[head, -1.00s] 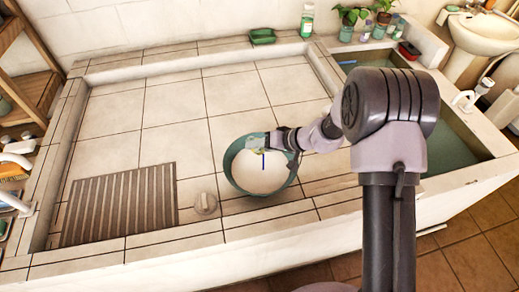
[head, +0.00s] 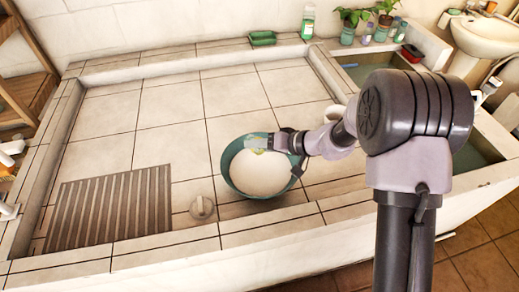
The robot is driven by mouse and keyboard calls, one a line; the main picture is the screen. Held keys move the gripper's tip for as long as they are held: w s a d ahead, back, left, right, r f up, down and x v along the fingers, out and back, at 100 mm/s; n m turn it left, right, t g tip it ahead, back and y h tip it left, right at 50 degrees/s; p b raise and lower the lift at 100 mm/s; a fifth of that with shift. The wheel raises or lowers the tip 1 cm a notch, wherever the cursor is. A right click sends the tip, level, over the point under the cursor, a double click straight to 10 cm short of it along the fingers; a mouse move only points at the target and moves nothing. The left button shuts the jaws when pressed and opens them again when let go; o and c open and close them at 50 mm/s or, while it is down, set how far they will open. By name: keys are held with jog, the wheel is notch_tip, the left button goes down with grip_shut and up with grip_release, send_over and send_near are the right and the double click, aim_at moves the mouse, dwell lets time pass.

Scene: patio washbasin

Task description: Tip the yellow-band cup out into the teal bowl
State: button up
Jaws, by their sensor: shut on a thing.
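The teal bowl (head: 231,182) stands upright on the tiled surface near its front edge, with a broad pale inside or content. My gripper (head: 268,143) reaches in from the right over the bowl's far rim. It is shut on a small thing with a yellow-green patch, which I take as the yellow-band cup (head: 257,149). It is low over the far side of the bowl and looks tilted, but it is too small to tell how far. Its mouth and what it holds cannot be made out.
A slatted brown mat (head: 110,210) and a round pale knob (head: 202,208) lie left of the bowl. A white cup-like thing (head: 334,113) shows partly behind my arm. A green dish (head: 263,38) sits on the back ledge.

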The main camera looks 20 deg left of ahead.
jog(key=shift+f+y+b, duration=0.4)
jog(key=shift+y+b, duration=0.3)
jog(key=shift+b, duration=2.8)
jog(key=shift+f+t+y+b, duration=0.25)
jog(key=shift+t+y+b, duration=0.15)
jog(key=shift+b, duration=0.15)
jog(key=shift+s+f+n+y, duration=0.15)
jog(key=shift+n+y, duration=0.15)
jog(key=shift+y, duration=0.4)
jog(key=y, duration=0.1)
jog(key=t+y, duration=0.1)
jog(key=shift+w+d+n+y, duration=0.1)
jog(key=shift+w+n+y, duration=0.1)
jog(key=shift+n+y, duration=0.15)
jog(key=shift+r+n+y, duration=0.25)
jog(key=shift+r+y, duration=0.05)
jog(key=shift+y, duration=0.25)
jog(key=shift+r, duration=0.1)
